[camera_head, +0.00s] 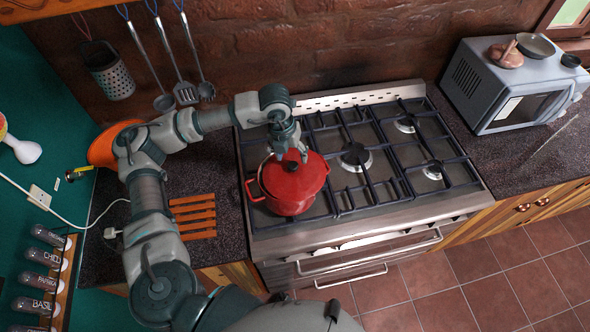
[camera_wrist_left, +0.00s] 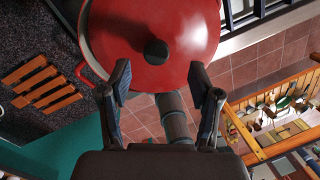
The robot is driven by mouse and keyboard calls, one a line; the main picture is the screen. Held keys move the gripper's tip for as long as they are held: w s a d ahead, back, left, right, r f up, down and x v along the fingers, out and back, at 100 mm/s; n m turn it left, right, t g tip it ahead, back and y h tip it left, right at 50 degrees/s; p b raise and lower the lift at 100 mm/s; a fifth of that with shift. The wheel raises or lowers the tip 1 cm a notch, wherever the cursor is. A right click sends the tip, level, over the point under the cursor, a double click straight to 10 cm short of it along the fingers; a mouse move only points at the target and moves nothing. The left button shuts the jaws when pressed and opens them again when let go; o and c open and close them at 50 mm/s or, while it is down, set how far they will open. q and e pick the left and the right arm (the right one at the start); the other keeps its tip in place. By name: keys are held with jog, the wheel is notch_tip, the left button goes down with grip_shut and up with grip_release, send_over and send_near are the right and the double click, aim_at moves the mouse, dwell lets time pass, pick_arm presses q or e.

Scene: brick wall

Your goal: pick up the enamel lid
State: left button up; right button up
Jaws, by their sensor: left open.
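The red enamel lid (camera_head: 294,178) with a dark knob sits on a red pot (camera_head: 290,207) on the left side of the stove. My left gripper (camera_head: 290,153) is above the back part of the lid, close to its knob. In the left wrist view the lid (camera_wrist_left: 190,30) fills the top, and its black knob (camera_wrist_left: 156,51) lies between and beyond the two fingertips of my gripper (camera_wrist_left: 164,82). The fingers are apart with nothing between them. I cannot tell whether a fingertip touches the lid. My right gripper is not in view.
The stove (camera_head: 355,225) has black grates, bare to the right of the pot. A wooden trivet (camera_head: 193,216) lies on the counter at left. A grey microwave (camera_head: 510,88) stands at right. Utensils (camera_head: 172,65) hang on the brick wall. A spice rack (camera_head: 45,280) is at far left.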

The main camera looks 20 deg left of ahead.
aim_at(293, 165)
pick_arm(q)
jog(key=shift+d+f+p, duration=0.2)
jog(key=shift+f+p, duration=0.3)
jog(key=shift+f, duration=0.55)
jog(key=f, duration=0.2)
jog(key=a+f+p, duration=0.1)
jog(key=f, duration=0.1)
jog(key=shift+w, duration=0.35)
jog(key=shift+d, duration=0.1)
jog(key=shift+d+r, duration=0.1)
jog(key=shift+d, duration=0.1)
jog(key=c, duration=0.4)
jog(key=shift+d, duration=0.25)
grip_shut()
jog(key=shift+r, duration=0.1)
jog(key=shift+a, duration=0.1)
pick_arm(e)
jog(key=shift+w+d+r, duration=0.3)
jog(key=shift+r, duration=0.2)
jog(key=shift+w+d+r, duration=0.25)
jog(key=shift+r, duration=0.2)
